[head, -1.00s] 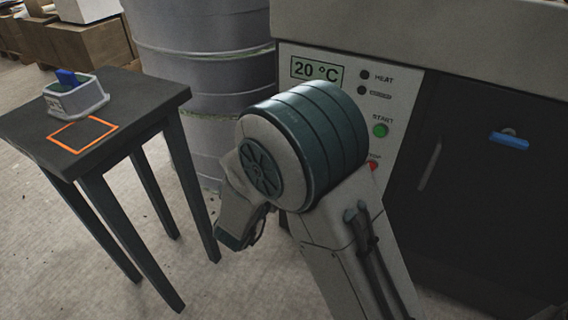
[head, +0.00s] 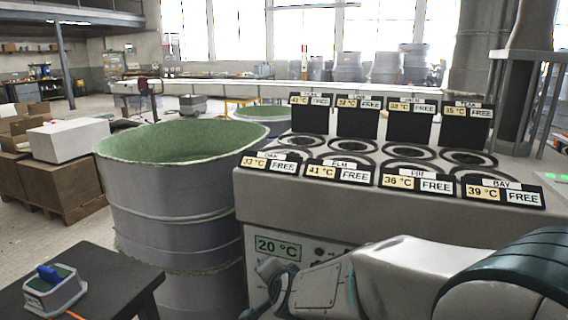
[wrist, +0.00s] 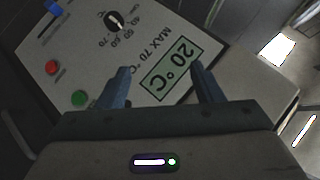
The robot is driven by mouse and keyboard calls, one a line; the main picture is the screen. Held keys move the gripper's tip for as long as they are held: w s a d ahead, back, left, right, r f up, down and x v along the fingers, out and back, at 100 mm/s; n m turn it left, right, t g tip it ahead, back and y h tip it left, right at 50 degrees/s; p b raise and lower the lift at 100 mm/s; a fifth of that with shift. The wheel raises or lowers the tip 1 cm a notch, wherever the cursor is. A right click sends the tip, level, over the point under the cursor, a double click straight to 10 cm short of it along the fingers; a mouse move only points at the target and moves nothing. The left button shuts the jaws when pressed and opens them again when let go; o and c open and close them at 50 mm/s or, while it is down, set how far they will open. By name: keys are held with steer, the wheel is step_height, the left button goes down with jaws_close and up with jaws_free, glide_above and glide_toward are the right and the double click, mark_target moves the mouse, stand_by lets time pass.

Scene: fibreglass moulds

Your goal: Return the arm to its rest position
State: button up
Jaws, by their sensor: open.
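My gripper shows in the wrist view (wrist: 163,88) with its two dark fingers apart and nothing between them. It points toward the front panel of the machine, where a green display (wrist: 170,68) reads 20 °C. In the head view my arm reaches in from the lower right, with its end low in front of the machine (head: 330,215). The fingertips are hard to make out there.
A small dark table (head: 110,285) at the lower left bears a grey container with a blue part (head: 50,290). A large grey drum (head: 180,215) with a green inside stands between table and machine. Labelled round wells, marked FREE, sit on the machine top. Boxes (head: 68,139) stand at the far left.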

steer(key=s+d+r+n+g+h+p, duration=0.1)
steer(key=s+d+r+n+g+p, duration=0.3)
steer(key=s+d+r+p, duration=0.3)
steer(key=s+d+r+n+g+h+p, duration=0.2)
steer(key=s+d+r+n+g+p, duration=0.2)
steer(key=s, duration=1)
steer(key=d+r+p, duration=0.3)
steer(key=d+r, duration=0.2)
steer(key=d, duration=0.1)
steer(key=shift+d+r, duration=0.1)
